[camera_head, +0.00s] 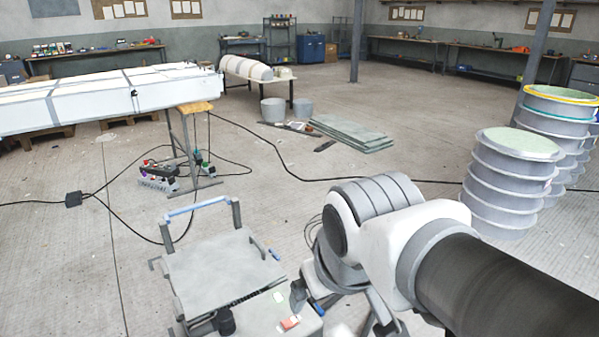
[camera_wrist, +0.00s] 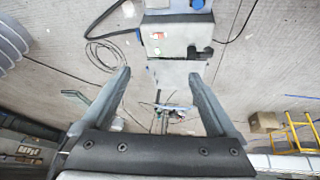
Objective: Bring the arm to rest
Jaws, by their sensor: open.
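My gripper (camera_wrist: 159,72) shows in the wrist view with its two grey fingers spread wide apart. Nothing is held between them. The floor and a grey cart (camera_wrist: 176,36) show beyond the fingertips. In the head view my arm (camera_head: 390,230) reaches in from the lower right, and its elbow is bent over the floor. The far part of the arm drops behind the elbow, beside the grey cart (camera_head: 215,268) with a blue handle. I cannot clearly make out my gripper in the head view.
Ribbed cylindrical moulds (camera_head: 510,180) stand at the right. A long white mould (camera_head: 100,95) lies at the left. Black cables (camera_head: 270,150) cross the floor. Flat sheets (camera_head: 350,132) and buckets (camera_head: 273,108) are farther back. Open floor lies between. A yellow frame (camera_wrist: 293,132) shows in the wrist view.

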